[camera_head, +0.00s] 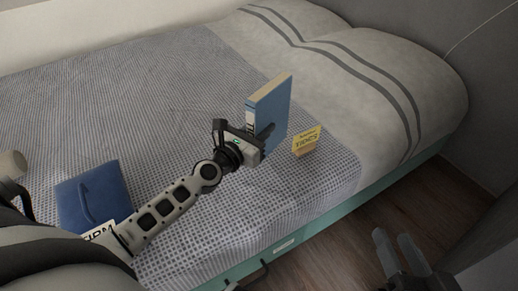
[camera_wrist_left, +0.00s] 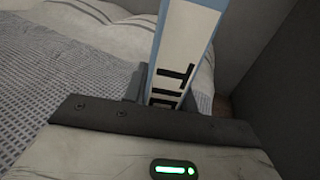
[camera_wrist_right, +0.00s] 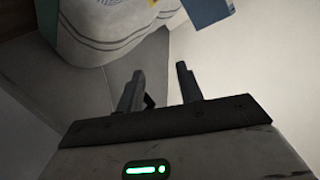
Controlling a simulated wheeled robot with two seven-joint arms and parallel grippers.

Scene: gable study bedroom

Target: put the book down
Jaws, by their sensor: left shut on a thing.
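A blue book (camera_head: 275,105) with pale page edges stands upright over the patterned part of the bed. My left gripper (camera_head: 265,136) is shut on its lower part. In the left wrist view the book's white spine with black lettering (camera_wrist_left: 185,45) rises from between the fingers. I cannot tell whether the book's bottom edge touches the bed. My right gripper (camera_head: 397,252) is open and empty beyond the bed's near side, above the floor. Its spread fingers also show in the right wrist view (camera_wrist_right: 160,80).
A small yellow item with lettering (camera_head: 306,140) stands on the bed just right of the book. A blue flat item (camera_head: 92,194) lies at the left, beside my left arm. The bed's middle left (camera_head: 120,100) is clear.

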